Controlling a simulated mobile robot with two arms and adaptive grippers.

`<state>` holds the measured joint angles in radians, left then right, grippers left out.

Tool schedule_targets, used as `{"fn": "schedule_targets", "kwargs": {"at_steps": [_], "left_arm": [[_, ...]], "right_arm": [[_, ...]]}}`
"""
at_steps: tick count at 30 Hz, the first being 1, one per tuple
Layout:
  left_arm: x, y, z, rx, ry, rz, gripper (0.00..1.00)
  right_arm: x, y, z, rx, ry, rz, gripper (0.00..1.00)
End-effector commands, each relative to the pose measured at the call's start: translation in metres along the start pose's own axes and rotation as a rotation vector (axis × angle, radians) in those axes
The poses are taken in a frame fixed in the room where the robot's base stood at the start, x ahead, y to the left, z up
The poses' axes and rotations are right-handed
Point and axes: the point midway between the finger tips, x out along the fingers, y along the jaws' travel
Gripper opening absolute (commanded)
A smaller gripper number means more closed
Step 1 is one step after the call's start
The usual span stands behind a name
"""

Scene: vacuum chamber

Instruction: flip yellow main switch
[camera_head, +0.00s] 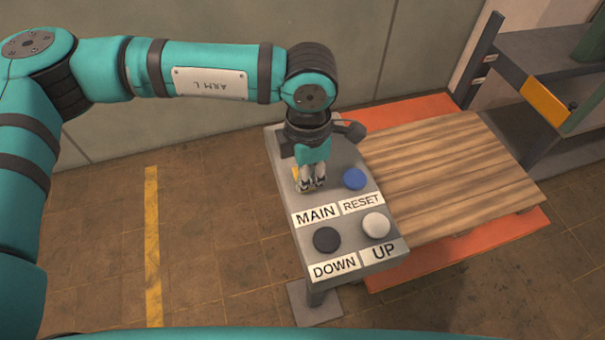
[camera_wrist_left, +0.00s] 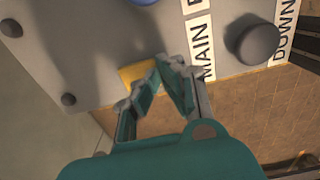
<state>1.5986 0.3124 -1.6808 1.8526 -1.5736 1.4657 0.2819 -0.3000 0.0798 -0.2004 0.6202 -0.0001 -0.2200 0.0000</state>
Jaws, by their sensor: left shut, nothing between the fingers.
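The yellow main switch (camera_wrist_left: 136,72) shows in the left wrist view as a yellow patch on the grey control panel (camera_wrist_left: 90,40), beside the MAIN label (camera_wrist_left: 201,48). In the head view only a sliver of the switch (camera_head: 296,173) shows, above the MAIN label (camera_head: 316,215). My left gripper (camera_head: 311,187) is shut and empty. Its fingertips (camera_wrist_left: 164,68) are right at the switch and hide part of it. I cannot tell whether they touch it or which way the switch is set.
The panel also carries a blue RESET button (camera_head: 355,179), a white UP button (camera_head: 376,225) and a black DOWN button (camera_head: 327,239). A wooden platform (camera_head: 450,175) on an orange base stands to the right. A shelf (camera_head: 545,65) is at the far right. Floor left of the panel is free.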

Motion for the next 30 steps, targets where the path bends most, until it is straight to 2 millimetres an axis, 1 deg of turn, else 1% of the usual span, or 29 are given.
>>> {"fn": "schedule_targets", "kwargs": {"at_steps": [6, 11, 14, 30], "left_arm": [[0.004, 0.0, 0.0, 0.0, 0.0, 0.0, 0.0], [0.001, 0.0, 0.0, 0.0, 0.0, 0.0, 0.0], [-0.004, 0.0, 0.0, 0.0, -0.001, 0.001, 0.0], [-0.048, 0.0, 0.0, 0.0, -0.001, 0.001, 0.0]], "right_arm": [[0.004, 0.001, 0.001, -0.001, 0.0, 0.002, 0.4], [0.003, 0.001, 0.001, 0.0, 0.0, 0.002, 0.4], [0.001, 0.002, 0.0, 0.0, 0.0, 0.002, 0.4], [-0.011, 0.002, -0.001, 0.0, 0.0, 0.002, 0.4]]}}
